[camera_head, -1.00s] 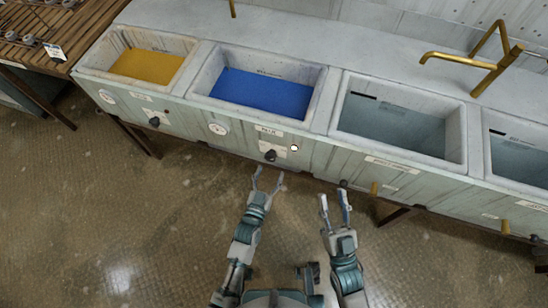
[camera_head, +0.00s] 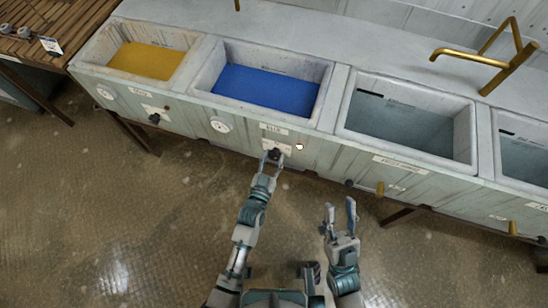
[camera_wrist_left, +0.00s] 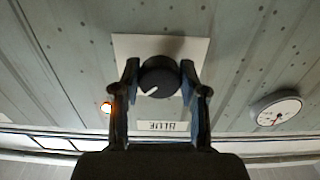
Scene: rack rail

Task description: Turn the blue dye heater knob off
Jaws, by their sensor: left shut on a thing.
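The blue dye heater knob (camera_head: 275,154) is a round black knob on the front panel below the blue dye basin (camera_head: 265,91). In the left wrist view the knob (camera_wrist_left: 160,76) has a white pointer line, seen slanting toward the lower left, on a white plate above an upside-down BLUE label (camera_wrist_left: 163,126). My left gripper (camera_head: 271,164) is shut on the knob, with one finger on each side in the left wrist view (camera_wrist_left: 161,82). My right gripper (camera_head: 340,216) is open and empty, in front of the panel and to the right.
A small orange-lit lamp (camera_head: 299,147) is right of the knob. A round gauge (camera_head: 220,125) is to its left. The yellow dye basin (camera_head: 150,60) and its knob (camera_head: 154,119) are further left. A brass tap (camera_head: 490,60) stands at the right. The floor in front is clear.

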